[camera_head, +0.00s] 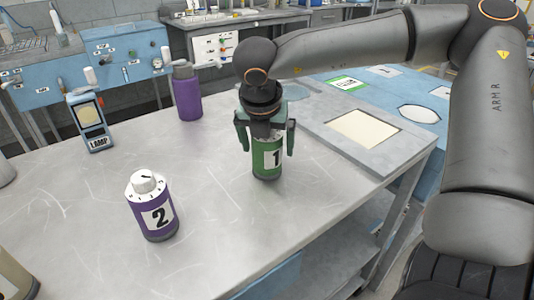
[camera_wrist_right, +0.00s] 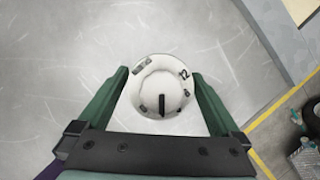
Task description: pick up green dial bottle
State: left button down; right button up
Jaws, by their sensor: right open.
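The green dial bottle (camera_head: 268,158) stands upright on the grey table, with a white label marked 1. My right gripper (camera_head: 265,146) comes down over it from above, with one finger on each side. In the right wrist view its white dial top (camera_wrist_right: 161,86) sits between the two green fingers of my right gripper (camera_wrist_right: 163,88). The fingers are open, with a small gap visible to the dial on each side. The gripper hides the bottle's top in the head view. My left gripper is in neither view.
A purple dial bottle (camera_head: 153,212) marked 2 stands at the front left of the table (camera_head: 215,235). A plain purple bottle (camera_head: 187,94) and a LAMP device (camera_head: 88,122) stand farther back. A raised panel (camera_head: 355,128) lies to the right. Table around the green bottle is clear.

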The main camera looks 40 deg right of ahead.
jog(key=shift+c, duration=0.4)
jog(key=c, duration=1.5)
